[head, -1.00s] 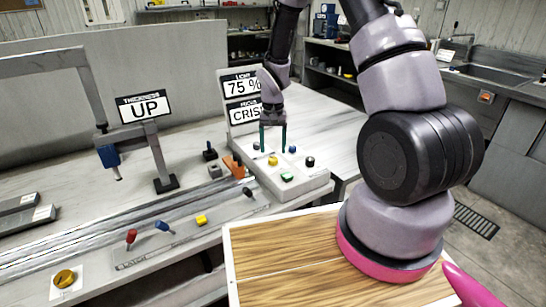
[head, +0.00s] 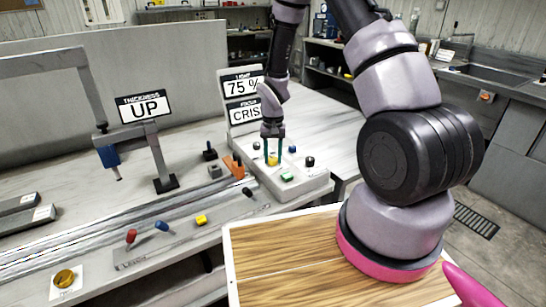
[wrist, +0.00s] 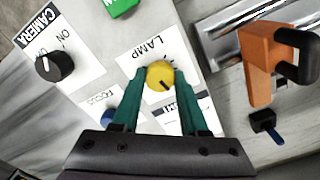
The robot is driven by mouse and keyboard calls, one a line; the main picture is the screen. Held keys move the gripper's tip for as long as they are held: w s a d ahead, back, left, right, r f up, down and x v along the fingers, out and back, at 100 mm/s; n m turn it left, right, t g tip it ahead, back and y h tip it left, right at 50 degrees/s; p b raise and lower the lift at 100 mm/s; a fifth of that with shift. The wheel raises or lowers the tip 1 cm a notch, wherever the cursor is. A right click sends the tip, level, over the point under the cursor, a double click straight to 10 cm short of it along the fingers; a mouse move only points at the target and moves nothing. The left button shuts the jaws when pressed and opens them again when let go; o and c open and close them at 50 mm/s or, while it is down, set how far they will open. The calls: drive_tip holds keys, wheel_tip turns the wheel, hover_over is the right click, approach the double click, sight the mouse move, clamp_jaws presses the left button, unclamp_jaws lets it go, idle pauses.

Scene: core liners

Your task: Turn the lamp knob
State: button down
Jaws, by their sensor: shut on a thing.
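The yellow lamp knob (wrist: 160,75) sits on a white label reading LAMP in the wrist view. A dark pointer line shows on its face. My gripper (wrist: 158,80) has its two green fingers on either side of the knob, shut on it. In the head view the knob (head: 273,160) shows between the fingertips on the white control box (head: 310,183). The sign above the box (head: 241,87) reads 75 %.
A black camera knob (wrist: 54,65), a green button (head: 287,177) and a blue focus knob (wrist: 109,117) sit close by on the box. An orange clamp-like part (wrist: 262,60) stands beside it.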

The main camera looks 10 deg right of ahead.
sight(273, 158)
drive_tip(key=shift+n, duration=0.5)
drive_tip(key=shift+c, duration=2.1)
unclamp_jaws()
drive_tip(key=shift+r, duration=0.1)
wheel_tip(273, 158, up, 11)
drive_tip(key=shift+f, duration=0.2)
drive_tip(key=shift+r, duration=0.1)
